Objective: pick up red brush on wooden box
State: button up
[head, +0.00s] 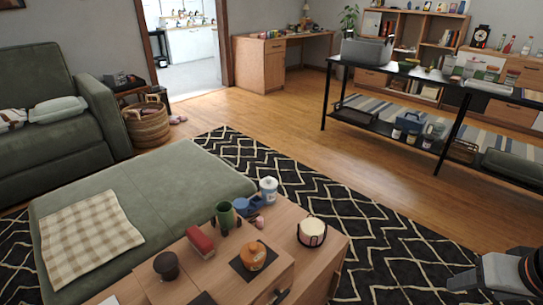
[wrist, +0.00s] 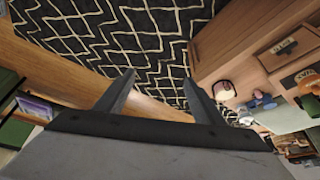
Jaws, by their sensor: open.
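The red brush (head: 200,242) appears as a small red block-like thing lying on the wooden box (head: 170,287), at the bottom middle of the head view. My gripper (head: 460,284) is at the lower right of the head view, well to the right of the brush and apart from it. In the wrist view my gripper (wrist: 158,80) has its two fingers spread with nothing between them, over the patterned rug. I cannot make out the brush in the wrist view.
Near the brush stand a green mug (head: 226,215), a dark round pot (head: 166,265), an orange pumpkin-shaped jar (head: 253,256) and a white-and-black round container (head: 312,231). A green ottoman (head: 170,190) lies behind. Bare rug (head: 400,250) separates the wooden furniture from my gripper.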

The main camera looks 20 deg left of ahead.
aim_at(205, 247)
jog(key=u, duration=1.6)
